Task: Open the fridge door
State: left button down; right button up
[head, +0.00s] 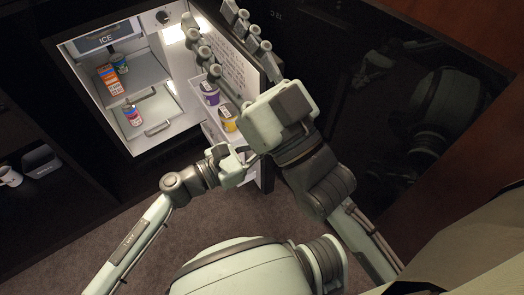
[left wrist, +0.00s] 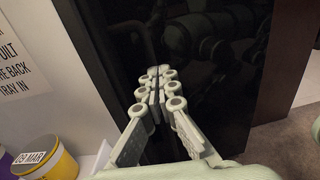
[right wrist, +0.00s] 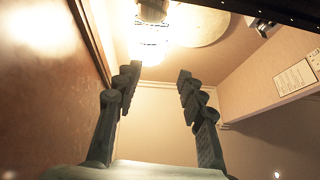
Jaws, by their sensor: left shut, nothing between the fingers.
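The fridge (head: 150,148) stands open in the head view with its inside lit. Its door (head: 232,62) is swung out to the right, and the white inner panel with printed text shows. In the left wrist view the door (left wrist: 28,75) shows its white inner side at left and a dark glossy surface at centre. My left gripper (left wrist: 155,78) is shut and empty, in front of that dark surface; contact cannot be told. My right gripper (head: 222,40) is open above the door in the head view. The right wrist view shows nothing between its fingers (right wrist: 157,85).
A purple tub (head: 210,92) and a yellow tub (head: 229,122) sit in the door shelf. Cans and an orange box (head: 110,80) stand inside the fridge. Carpet (head: 110,215) lies below.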

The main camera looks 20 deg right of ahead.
pick_arm(q)
jog(key=shift+w+d, duration=0.15)
jog(key=shift+d, duration=0.65)
jog(key=shift+w+d, duration=0.15)
jog(key=shift+d, duration=0.6)
pick_arm(e)
jog(key=shift+s+d+r+t, duration=0.35)
jog(key=shift+s+r+t, duration=0.15)
jog(key=shift+r, duration=0.1)
pick_arm(q)
jog(key=shift+b, duration=0.3)
